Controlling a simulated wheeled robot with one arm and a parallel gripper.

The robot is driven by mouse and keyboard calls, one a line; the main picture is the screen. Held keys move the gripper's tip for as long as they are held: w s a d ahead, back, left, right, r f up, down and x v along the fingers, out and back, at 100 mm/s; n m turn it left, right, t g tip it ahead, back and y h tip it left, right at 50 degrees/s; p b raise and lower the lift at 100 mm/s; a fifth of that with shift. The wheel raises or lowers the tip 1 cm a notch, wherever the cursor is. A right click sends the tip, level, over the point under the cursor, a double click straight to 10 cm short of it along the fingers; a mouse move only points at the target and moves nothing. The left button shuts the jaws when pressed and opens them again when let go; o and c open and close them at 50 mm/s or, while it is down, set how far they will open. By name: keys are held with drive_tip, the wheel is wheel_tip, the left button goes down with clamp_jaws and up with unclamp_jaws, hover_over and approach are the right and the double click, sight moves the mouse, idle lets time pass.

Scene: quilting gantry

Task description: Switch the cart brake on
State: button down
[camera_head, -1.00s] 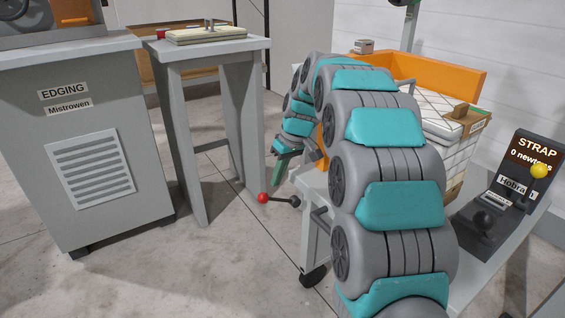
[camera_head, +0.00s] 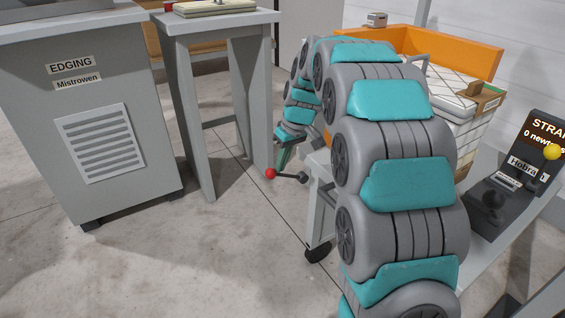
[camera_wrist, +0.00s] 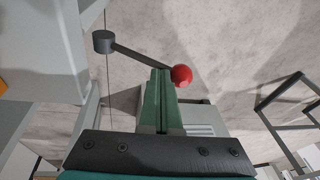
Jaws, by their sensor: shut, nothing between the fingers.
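The brake lever is a dark rod with a red ball (camera_head: 271,174) at its left end and a dark pivot (camera_head: 304,178) at its right, beside the cart (camera_head: 322,215). In the wrist view the red ball (camera_wrist: 181,75) is just right of my fingertips, and the rod runs up left to the dark pivot (camera_wrist: 104,41). My gripper (camera_wrist: 160,76) is shut and empty, with its tips close to the rod near the ball. I cannot tell whether they touch.
A grey cabinet labelled EDGING (camera_head: 110,120) stands at the left, with a grey table (camera_head: 215,22) beside it. The floor between cabinet and cart is clear.

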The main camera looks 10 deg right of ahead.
drive_tip(key=shift+a+f, duration=0.15)
drive_tip(key=shift+a, duration=0.05)
drive_tip(key=shift+s+a+f+h+b, duration=0.15)
drive_tip(key=shift+a+f+h+b, duration=0.3)
drive_tip(key=shift+h, duration=0.35)
wheel_tip(320, 180, down, 8)
drive_tip(key=a+n+t+h+b, duration=0.1)
drive_tip(key=a+t+h+b, duration=0.1)
drive_tip(key=h+b, duration=0.4)
drive_tip(key=shift+s+a+f+t+h, duration=0.15)
drive_tip(key=shift+s+a+t+h, duration=0.2)
drive_tip(key=shift+t+h, duration=0.55)
drive_tip(key=shift+d+h, duration=0.15)
drive_tip(key=shift+h, duration=0.15)
